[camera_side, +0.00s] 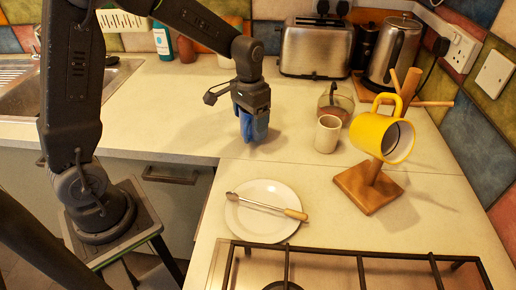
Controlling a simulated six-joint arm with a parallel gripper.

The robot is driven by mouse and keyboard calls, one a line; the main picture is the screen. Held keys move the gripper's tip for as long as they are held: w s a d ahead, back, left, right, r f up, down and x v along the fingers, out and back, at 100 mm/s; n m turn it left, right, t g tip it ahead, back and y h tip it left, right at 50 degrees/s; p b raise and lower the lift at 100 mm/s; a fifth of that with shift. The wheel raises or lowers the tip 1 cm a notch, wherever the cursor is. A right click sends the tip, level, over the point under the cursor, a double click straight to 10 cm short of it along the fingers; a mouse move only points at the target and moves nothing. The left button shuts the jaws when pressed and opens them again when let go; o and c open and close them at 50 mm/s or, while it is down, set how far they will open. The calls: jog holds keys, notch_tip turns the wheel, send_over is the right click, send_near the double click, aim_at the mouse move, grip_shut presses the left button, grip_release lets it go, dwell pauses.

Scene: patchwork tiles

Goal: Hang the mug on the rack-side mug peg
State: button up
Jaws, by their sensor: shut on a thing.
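My gripper (250,113) points down over the counter, left of the mug tree, and is shut on a small blue thing. This blue thing (261,125) may be the mug; its shape is mostly hidden by the fingers, and I cannot tell whether it touches the counter. The wooden mug tree (367,190) stands on a square base at the right, with several pegs. A yellow mug (370,134) is on the tree, tilted with its mouth to the right and handle up. A bare peg (433,103) sticks out to the right behind it.
A white plate (262,225) with a wooden-handled utensil (268,206) lies in front. A cream cup (327,134) and a glass pot (336,101) stand between gripper and tree. A toaster (316,48) and kettle (394,52) are behind. The hob (345,265) is at the front.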

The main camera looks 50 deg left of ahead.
jog(key=s+a+r+n, duration=0.2)
jog(key=s+a+r, duration=0.2)
jog(key=s+r, duration=0.4)
jog(key=shift+w+d+f, duration=0.7)
jog(key=shift+d+f, duration=0.95)
jog(key=shift+d, duration=0.15)
jog(key=shift+w+d+f, duration=0.7)
jog(key=shift+d+f, duration=0.9)
jog(key=shift+d, duration=0.25)
jog(key=shift+w+d+f, duration=0.7)
jog(key=shift+d+f, duration=0.95)
jog(key=shift+d, duration=0.15)
jog(key=shift+f, duration=0.1)
jog(key=o, duration=1)
